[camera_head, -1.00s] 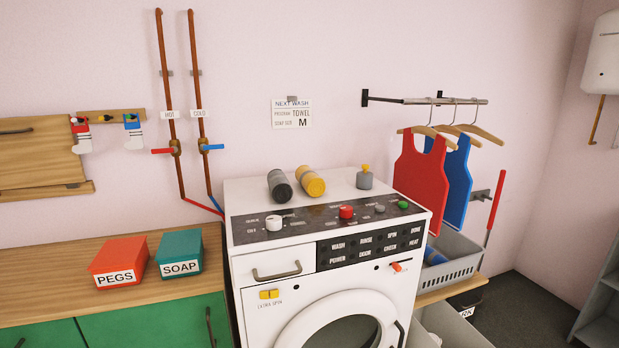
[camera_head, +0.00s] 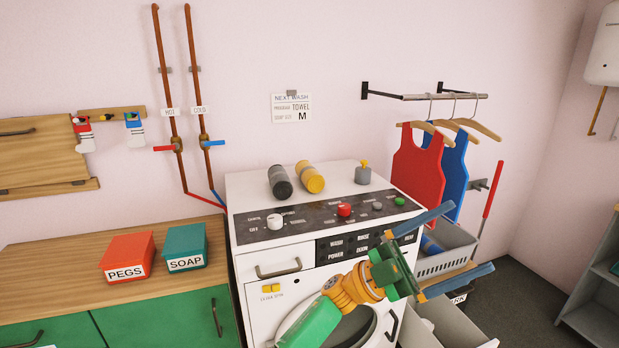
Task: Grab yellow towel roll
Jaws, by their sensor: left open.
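The yellow towel roll (camera_head: 311,178) lies on its side on top of the white washing machine (camera_head: 335,181). A dark grey roll (camera_head: 280,184) lies just to its left. My left gripper (camera_head: 471,238) is in front of the machine, its two blue fingers spread wide and pointing right. Nothing shows between the fingers. It is lower and to the right of the yellow roll, apart from it. It covers part of the control panel's right side and the door. My right gripper is not in view.
A grey bottle with a yellow cap (camera_head: 363,172) stands right of the rolls. Red and blue tank tops (camera_head: 418,166) hang beyond the machine, above a grey basket (camera_head: 450,262). Red PEGS (camera_head: 127,256) and teal SOAP (camera_head: 183,246) boxes sit on the left counter.

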